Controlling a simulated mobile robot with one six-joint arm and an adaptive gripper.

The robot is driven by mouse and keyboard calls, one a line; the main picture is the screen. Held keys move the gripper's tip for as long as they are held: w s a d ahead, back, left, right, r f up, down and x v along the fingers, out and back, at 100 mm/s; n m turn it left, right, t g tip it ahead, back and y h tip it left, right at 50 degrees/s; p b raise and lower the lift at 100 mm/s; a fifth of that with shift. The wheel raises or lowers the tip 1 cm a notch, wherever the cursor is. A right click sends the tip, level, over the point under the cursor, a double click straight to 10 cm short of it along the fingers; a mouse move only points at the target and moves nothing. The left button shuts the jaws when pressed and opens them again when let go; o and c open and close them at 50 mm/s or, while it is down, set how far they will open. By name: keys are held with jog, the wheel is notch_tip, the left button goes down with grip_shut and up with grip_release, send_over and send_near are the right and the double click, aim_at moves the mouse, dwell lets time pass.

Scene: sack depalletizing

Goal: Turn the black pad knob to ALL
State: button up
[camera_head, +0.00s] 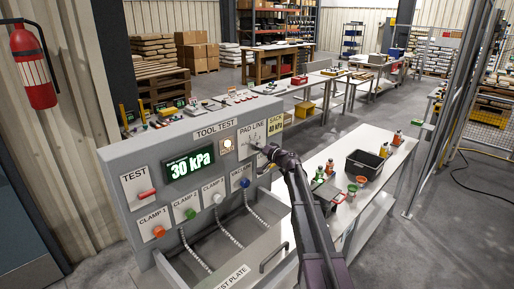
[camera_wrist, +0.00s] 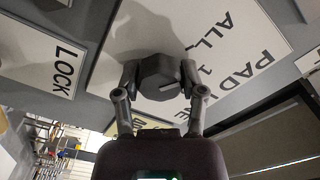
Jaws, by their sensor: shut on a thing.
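The black pad knob (camera_wrist: 158,77) sits on the white PAD LINE plate (camera_wrist: 222,62) in the wrist view, where the lettering appears turned over. My gripper (camera_wrist: 160,74) is shut on the knob, one finger on each side. A short pale mark on the knob's face points to the right in that view; the fingers and knob hide part of the lettering, and I cannot tell which setting it marks. In the head view my gripper (camera_head: 263,157) reaches the panel under the PAD LINE plate (camera_head: 250,133), and the knob is largely hidden behind it.
The grey test panel (camera_head: 150,150) carries a display (camera_head: 189,165) reading 30 kPa, a red TEST handle (camera_head: 146,194) and coloured clamp knobs with hoses. A yellow SACK 40 kPa sign (camera_head: 275,125) is right of the plate. A LOCK label (camera_wrist: 62,68) is close by. A bench with a black bin (camera_head: 364,163) stands right.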

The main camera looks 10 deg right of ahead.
jog(key=shift+w+n, duration=0.1)
jog(key=shift+n, duration=0.7)
jog(key=o, duration=1.2)
jog(key=shift+c, duration=0.2)
jog(key=v, duration=1.2)
